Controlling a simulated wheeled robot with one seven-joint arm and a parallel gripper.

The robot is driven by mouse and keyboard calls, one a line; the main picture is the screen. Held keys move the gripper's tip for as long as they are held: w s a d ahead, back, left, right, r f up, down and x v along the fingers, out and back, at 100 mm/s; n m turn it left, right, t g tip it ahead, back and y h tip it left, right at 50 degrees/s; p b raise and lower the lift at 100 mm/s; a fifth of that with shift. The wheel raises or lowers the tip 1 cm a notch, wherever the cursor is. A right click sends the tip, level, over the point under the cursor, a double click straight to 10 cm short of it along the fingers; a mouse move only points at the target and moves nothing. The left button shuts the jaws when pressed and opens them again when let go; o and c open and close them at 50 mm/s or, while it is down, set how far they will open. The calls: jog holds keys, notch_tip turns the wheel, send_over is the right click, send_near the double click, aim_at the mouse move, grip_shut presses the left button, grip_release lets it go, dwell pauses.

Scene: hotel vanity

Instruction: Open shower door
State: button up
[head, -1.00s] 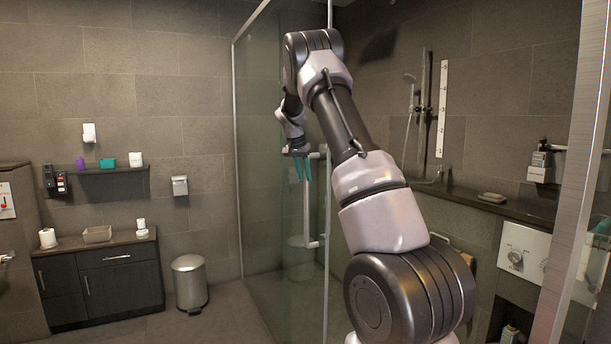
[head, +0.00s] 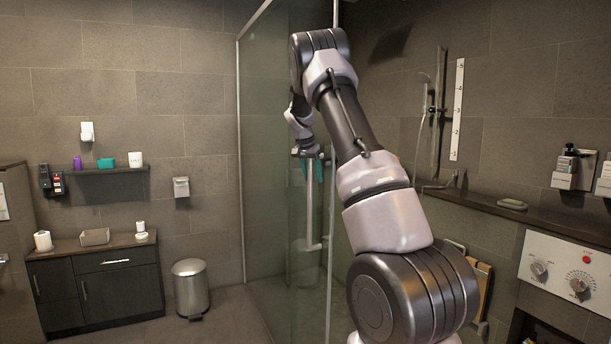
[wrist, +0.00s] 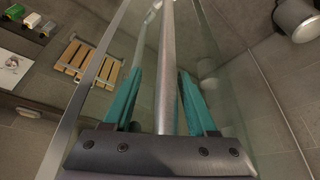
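The glass shower door (head: 298,215) stands in the middle of the head view, with a metal edge running up on its right. A long upright metal handle bar (head: 309,210) is on it. My gripper (head: 312,172) is at the upper part of the bar, with one teal finger on each side. In the wrist view the bar (wrist: 167,70) runs between the two spread fingers of my gripper (wrist: 160,95), with a gap visible on both sides. My arm covers part of the shower behind it. I cannot tell if the door is ajar.
A dark cabinet (head: 98,283) and a metal bin (head: 190,287) stand at the left wall, below a small shelf (head: 105,169). Right of the door are a ledge (head: 480,200), a control panel (head: 570,270) and a slatted wooden seat (wrist: 82,62). Floor is clear near the bin.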

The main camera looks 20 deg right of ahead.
jog(key=shift+w+a+r, duration=0.2)
jog(key=shift+a+r, duration=0.05)
jog(key=shift+a, duration=0.3)
jog(key=v, duration=1)
jog(key=shift+s+r, duration=0.2)
jog(key=shift+r, duration=0.1)
